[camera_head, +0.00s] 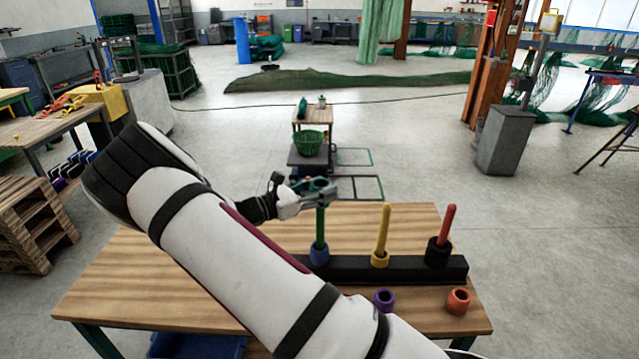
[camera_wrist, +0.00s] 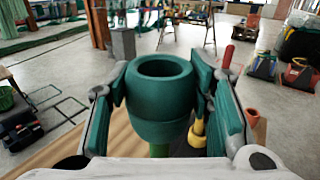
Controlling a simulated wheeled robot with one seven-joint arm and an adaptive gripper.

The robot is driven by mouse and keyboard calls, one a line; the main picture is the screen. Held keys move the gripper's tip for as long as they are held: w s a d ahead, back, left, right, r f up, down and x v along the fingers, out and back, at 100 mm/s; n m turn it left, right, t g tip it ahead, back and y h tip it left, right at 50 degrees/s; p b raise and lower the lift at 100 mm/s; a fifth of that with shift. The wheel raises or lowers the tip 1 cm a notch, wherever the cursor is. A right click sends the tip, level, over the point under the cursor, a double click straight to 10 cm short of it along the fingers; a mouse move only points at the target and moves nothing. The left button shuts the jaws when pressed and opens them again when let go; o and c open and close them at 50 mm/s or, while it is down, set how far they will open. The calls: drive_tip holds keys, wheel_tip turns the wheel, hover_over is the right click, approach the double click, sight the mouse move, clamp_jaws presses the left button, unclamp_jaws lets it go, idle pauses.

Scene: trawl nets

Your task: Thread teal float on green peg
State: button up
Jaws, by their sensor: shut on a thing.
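My gripper (camera_head: 322,190) is shut on the teal float (camera_wrist: 150,105), a ring with its hole facing up, one finger on each side. In the head view the float shows small and partly covered by the fingers, above the green peg (camera_head: 320,228). In the wrist view a bit of the green peg (camera_wrist: 159,150) shows directly below the float. No peg tip shows in the float's hole; I cannot tell whether the tip is inside it. A blue float (camera_head: 319,255) sits around the green peg's foot.
The black base (camera_head: 395,268) also carries a yellow peg (camera_head: 382,230) with a yellow float and a red peg (camera_head: 447,222) with a black float. A purple float (camera_head: 384,299) and an orange float (camera_head: 458,301) lie on the wooden table (camera_head: 130,290) in front.

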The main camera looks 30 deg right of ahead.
drive_tip(key=shift+f+b, duration=0.55)
drive_tip(key=shift+f, duration=1.7)
drive_tip(key=o, duration=1.2)
drive_tip(key=shift+a, duration=0.1)
drive_tip(key=a, duration=1.1)
drive_tip(key=shift+a, duration=0.4)
